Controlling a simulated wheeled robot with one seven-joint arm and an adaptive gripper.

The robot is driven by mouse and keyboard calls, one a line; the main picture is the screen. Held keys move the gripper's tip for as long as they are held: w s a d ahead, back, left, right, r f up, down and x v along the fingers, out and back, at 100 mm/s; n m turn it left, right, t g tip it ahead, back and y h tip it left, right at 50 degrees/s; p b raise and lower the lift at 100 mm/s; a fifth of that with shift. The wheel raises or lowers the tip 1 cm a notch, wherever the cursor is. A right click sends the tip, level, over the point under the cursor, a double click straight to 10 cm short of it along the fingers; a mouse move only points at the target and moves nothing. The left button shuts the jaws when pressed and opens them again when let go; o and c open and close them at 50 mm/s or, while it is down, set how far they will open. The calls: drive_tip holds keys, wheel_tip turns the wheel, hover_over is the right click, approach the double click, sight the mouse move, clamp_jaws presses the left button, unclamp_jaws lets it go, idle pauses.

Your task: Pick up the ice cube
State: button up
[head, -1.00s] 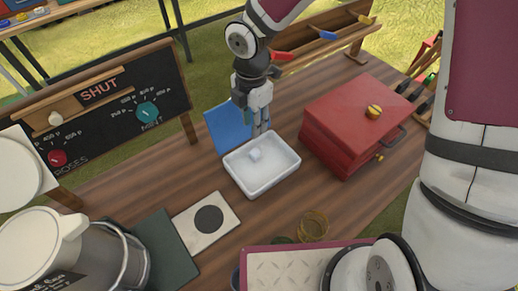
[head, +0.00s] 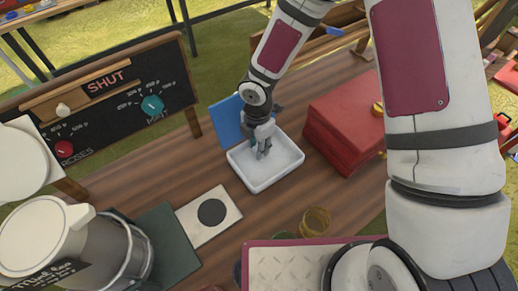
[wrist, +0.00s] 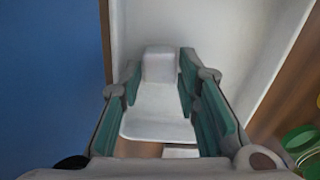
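The ice cube (wrist: 159,66) is a small whitish block in the white tray (head: 268,185). In the wrist view it sits between my fingertips, with a narrow gap showing on each side. My gripper (head: 262,155) points down into the tray near its back left part. In the wrist view my gripper (wrist: 160,82) is open, with a teal-lined finger on either side of the cube. In the head view the fingers hide the cube.
A blue panel (head: 226,122) stands close behind and left of the tray. A red box (head: 343,130) is to the right. A white card with a dark disc (head: 211,213) lies in front on the left. A chalkboard stand (head: 110,100) is at the back left.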

drive_tip(key=shift+f, duration=0.2)
drive_tip(key=c, duration=0.5)
drive_tip(key=shift+r, duration=0.1)
